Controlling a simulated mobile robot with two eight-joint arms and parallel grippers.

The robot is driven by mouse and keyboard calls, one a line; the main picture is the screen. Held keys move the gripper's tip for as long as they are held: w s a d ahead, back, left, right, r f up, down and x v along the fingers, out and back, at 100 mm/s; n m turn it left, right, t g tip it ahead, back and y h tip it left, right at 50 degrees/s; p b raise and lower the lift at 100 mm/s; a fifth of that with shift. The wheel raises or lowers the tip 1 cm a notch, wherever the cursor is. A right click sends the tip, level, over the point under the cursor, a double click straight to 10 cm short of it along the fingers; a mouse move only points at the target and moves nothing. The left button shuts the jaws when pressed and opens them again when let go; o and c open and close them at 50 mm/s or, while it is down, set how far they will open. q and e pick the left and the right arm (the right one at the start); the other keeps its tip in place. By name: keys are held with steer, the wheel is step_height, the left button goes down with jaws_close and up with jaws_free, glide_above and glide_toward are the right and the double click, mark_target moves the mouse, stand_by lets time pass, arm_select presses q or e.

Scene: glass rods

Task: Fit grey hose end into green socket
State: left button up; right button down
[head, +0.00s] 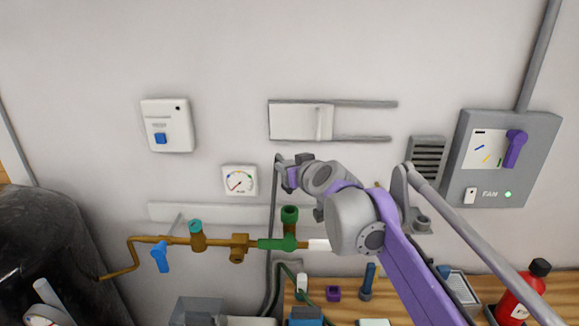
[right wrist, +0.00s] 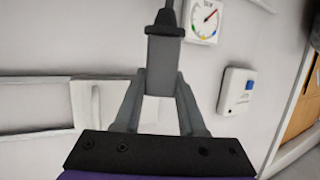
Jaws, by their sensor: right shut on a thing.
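My right gripper (head: 284,168) is in front of the wall, above the pipe. In the right wrist view its two fingers (right wrist: 158,95) are shut on the grey hose end (right wrist: 164,50), a block with a tapered dark neck. The grey hose (head: 272,220) hangs down from the gripper in the head view. My left gripper is not in view.
A brown pipe (head: 215,240) with a blue-handled valve (head: 160,257) runs left of the socket. A gauge (head: 239,181) and a switch box (head: 167,127) are on the wall. A wooden bench (head: 345,290) with small items and a red bottle (head: 520,297) is at lower right.

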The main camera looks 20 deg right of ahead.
steer(key=shift+s+a+f, duration=0.15)
steer(key=shift+s+f, duration=0.05)
steer(key=shift+f, duration=0.1)
steer(key=shift+s+f+b, duration=0.1)
steer(key=shift+f+b, duration=1.45)
steer(key=shift+f, duration=1)
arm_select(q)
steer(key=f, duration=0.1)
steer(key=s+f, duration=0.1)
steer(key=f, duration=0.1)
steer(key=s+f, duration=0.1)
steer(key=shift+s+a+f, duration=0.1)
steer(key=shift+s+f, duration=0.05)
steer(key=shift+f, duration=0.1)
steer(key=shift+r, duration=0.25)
arm_select(e)
steer(key=shift+r, duration=0.1)
steer(key=shift+p, duration=0.3)
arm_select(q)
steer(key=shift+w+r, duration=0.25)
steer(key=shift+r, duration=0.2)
